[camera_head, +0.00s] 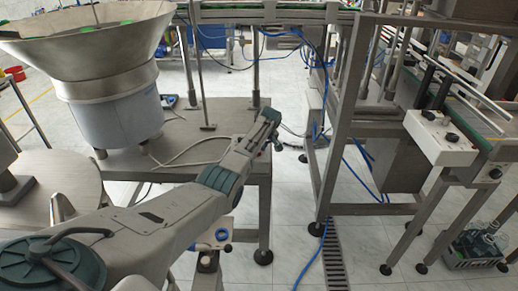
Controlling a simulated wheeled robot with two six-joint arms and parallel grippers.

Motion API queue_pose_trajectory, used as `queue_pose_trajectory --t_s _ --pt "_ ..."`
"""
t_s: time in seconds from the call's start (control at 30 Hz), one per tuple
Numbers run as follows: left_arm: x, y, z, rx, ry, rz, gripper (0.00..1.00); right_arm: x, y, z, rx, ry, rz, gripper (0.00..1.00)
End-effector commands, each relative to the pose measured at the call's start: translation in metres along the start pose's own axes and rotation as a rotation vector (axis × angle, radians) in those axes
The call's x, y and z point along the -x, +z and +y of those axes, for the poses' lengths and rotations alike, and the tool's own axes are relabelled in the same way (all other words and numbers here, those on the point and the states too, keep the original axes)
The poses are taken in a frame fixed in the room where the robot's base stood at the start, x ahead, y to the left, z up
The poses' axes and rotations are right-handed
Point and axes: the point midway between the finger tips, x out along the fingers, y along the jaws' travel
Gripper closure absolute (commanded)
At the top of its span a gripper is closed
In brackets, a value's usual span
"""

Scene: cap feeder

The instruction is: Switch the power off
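My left arm reaches from the lower left, and its gripper (273,128) is over the right edge of the steel table that bears the feeder bowl. The gripper is small and seen from behind, so I cannot tell if it is open or shut. No clearly marked power switch shows. A pale control box (440,137) with dark knobs is on the conveyor frame at the right, well apart from the gripper. A small fitting with a blue round part (221,235) shows below the arm; I cannot tell what it is. My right gripper is not in view.
The large steel feeder bowl (95,65) stands on the steel table (225,112) at the left. A steel conveyor frame (345,120) stands at the right, with blue hoses (365,178) near it. A crate of green items (478,248) is on the floor. Tiled floor is open between them.

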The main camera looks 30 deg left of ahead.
Motion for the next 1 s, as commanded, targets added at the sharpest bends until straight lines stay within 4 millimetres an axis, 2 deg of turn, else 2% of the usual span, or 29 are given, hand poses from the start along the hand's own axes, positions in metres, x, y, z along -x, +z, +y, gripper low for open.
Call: queue_pose_trajectory --t_s 0.27,0.47,0.8,1.0 --pt "0.007 0.000 0.001 -0.001 0.001 0.000 0.69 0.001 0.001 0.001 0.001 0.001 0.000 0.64" --pt "0.034 0.000 0.001 -0.002 0.003 0.002 0.69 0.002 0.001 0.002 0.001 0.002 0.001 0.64" --pt "0.093 0.001 0.001 0.000 0.002 0.001 0.69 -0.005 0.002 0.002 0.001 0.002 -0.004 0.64" --pt "0.107 0.000 0.000 -0.001 0.000 0.000 0.69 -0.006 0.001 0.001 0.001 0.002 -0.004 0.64"
